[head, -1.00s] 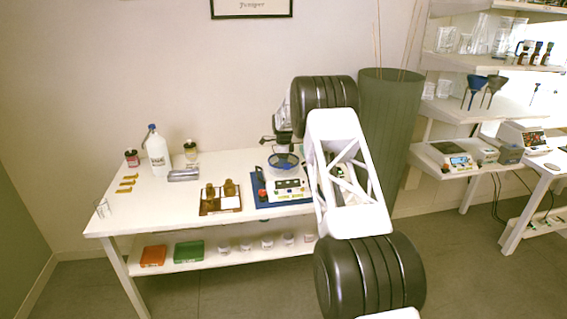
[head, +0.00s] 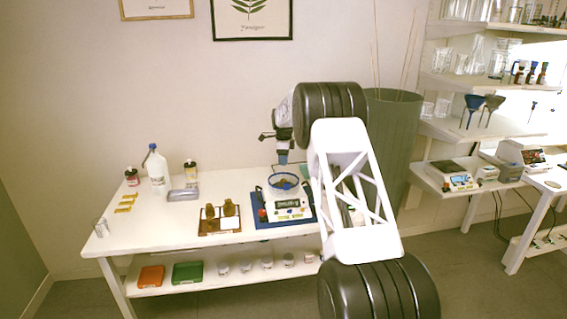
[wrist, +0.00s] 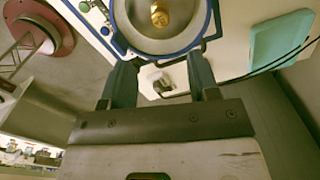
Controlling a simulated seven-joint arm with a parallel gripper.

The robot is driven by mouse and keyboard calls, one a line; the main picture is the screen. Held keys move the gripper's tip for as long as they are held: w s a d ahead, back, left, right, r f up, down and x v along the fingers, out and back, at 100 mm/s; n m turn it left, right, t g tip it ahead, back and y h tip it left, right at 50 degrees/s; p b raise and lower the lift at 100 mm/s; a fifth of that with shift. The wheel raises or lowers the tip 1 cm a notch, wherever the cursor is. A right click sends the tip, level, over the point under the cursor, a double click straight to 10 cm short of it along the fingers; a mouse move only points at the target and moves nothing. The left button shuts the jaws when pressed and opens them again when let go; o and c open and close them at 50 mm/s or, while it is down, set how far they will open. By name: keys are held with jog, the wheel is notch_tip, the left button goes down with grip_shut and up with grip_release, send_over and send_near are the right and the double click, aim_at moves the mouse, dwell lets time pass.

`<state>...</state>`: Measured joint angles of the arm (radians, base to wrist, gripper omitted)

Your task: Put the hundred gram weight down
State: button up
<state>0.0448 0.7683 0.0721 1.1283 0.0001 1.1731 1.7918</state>
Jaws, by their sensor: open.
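The brass weight (wrist: 160,14) stands on the round metal pan (wrist: 180,40) of the balance, inside a blue ring, at the top of the wrist view. In the head view my gripper (head: 282,157) hangs just above the blue ring (head: 283,181).
A white jug (head: 156,170), small jars and a grey case (head: 183,194) stand further left. My arm covers the table's right end. The front left tabletop is mostly free.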

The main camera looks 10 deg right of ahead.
dwell(0.8)
jog(key=s+a+r+n, duration=0.2)
jog(key=s+r+n, duration=0.3)
jog(key=s+r, duration=1.15)
jog(key=s+a+r+n+t, duration=0.1)
jog(key=s+r+n, duration=0.2)
jog(key=s, duration=0.7)
jog(key=s+r+n, duration=0.2)
jog(key=s+r, duration=0.2)
jog(key=s, duration=0.7)
jog(key=s+a+n+t, duration=0.1)
jog(key=s+n, duration=0.5)
jog(key=s, duration=1.7)
jog(key=s+f+n, duration=0.2)
jog(key=s+f, duration=0.2)
jog(key=s, duration=0.6)
jog(key=s+f+n, duration=0.2)
jog(key=s+f, duration=0.1)
jog(key=s, duration=0.8)
jog(key=shift+a+f+n+t, duration=0.3)
jog(key=shift+f+n, duration=0.1)
